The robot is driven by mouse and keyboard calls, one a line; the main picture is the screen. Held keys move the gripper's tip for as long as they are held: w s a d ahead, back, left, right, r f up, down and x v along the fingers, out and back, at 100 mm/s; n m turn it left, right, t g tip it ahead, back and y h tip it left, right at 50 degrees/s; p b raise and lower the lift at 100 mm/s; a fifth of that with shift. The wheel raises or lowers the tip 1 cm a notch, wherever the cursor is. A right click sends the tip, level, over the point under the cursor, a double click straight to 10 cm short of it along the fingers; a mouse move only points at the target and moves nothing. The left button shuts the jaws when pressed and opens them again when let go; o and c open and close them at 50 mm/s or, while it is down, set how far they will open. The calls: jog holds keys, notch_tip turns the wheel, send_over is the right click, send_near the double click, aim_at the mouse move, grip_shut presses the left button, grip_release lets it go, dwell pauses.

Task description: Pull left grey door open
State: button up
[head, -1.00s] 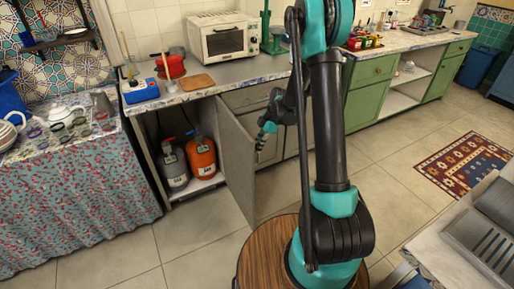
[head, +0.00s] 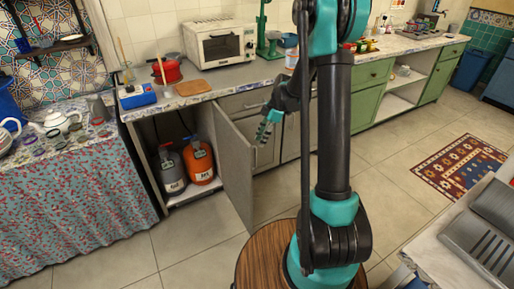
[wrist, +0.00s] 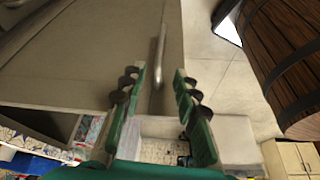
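The left grey door (head: 233,175) stands swung out from its cabinet in the head view, with the cabinet inside exposed. My gripper (head: 264,132) is at the right of this door, on its outer-face side. In the wrist view, my gripper (wrist: 159,75) has its two green fingers apart, with nothing clasped between them. A grey bar handle (wrist: 160,45) on a flat grey panel lines up with the gap between the fingertips. I cannot tell how far it is from them. The handle is not clear in the head view.
An orange gas cylinder (head: 199,162) and a grey cylinder (head: 171,170) stand inside the open cabinet. A white microwave (head: 219,45) is on the counter (head: 236,77) above. A cloth-covered table (head: 75,190) is at the left. Tiled floor (head: 190,240) is clear before the door.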

jog(key=shift+v, duration=2.2)
jog(key=s+d+m+t+h, duration=0.2)
jog(key=s+d+m, duration=0.2)
jog(key=s+m, duration=0.6)
jog(key=s+d+m+t+h, duration=0.2)
jog(key=s+m, duration=0.8)
jog(key=s, duration=0.7)
jog(key=shift+d+f+t, duration=0.25)
jog(key=shift+d+t, duration=0.35)
jog(key=shift+d, duration=0.35)
jog(key=shift+a, duration=0.1)
